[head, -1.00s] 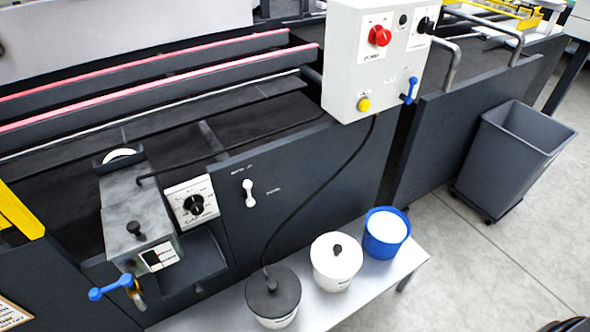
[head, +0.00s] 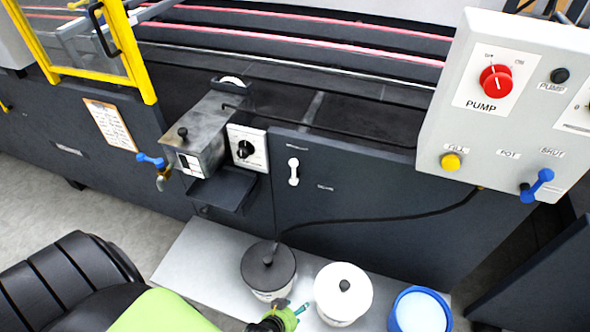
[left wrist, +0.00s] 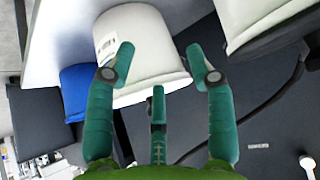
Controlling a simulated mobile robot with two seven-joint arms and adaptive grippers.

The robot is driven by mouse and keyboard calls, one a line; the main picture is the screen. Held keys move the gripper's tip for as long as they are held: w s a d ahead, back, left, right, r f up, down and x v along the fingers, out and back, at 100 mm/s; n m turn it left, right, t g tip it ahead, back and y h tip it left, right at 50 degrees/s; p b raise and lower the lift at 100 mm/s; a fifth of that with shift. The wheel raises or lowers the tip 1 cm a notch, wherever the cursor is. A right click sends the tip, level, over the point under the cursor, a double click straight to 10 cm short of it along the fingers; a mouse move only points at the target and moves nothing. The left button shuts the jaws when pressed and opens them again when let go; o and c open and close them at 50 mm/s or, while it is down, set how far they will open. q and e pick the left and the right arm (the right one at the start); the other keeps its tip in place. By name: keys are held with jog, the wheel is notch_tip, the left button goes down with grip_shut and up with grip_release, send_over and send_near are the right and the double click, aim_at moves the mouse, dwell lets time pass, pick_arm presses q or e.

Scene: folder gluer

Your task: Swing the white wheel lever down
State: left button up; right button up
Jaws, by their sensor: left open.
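The white wheel lever (head: 294,172) is a small handle on the dark front panel, standing about vertical, with small labels above it and to its right. In the left wrist view, a white rounded part at the lower right edge, apparently the lever (left wrist: 307,162), is partly cut off. My left gripper (head: 298,308) is low at the bottom of the head view, by the white pots and well below the lever. In the left wrist view its green fingers (left wrist: 160,80) are spread apart, with nothing held; a white pot shows beyond them. My right gripper is not in view.
A low bench (head: 190,255) carries a black-lidded pot (head: 268,268), a white-lidded pot (head: 343,290) and a blue pot (head: 420,312). A black hose (head: 400,216) runs across the panel below the lever. A dial box (head: 247,148) and grey tray (head: 222,190) stand left of it.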

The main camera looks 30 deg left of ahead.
pick_arm(q)
jog(key=w+a+r+n+t+y, duration=0.1)
jog(key=w+r+t, duration=0.2)
jog(key=w+r, duration=0.55)
jog(key=n+t+y, duration=0.5)
jog(key=y, duration=0.2)
send_near(295, 167)
jog(key=w+a+f, duration=0.1)
jog(key=w, duration=0.2)
jog(key=x, duration=0.5)
jog(key=shift+a+b, duration=0.3)
jog(key=shift+w+a, duration=0.2)
jog(key=shift+w, duration=0.45)
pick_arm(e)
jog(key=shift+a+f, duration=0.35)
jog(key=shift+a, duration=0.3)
pick_arm(q)
grip_shut()
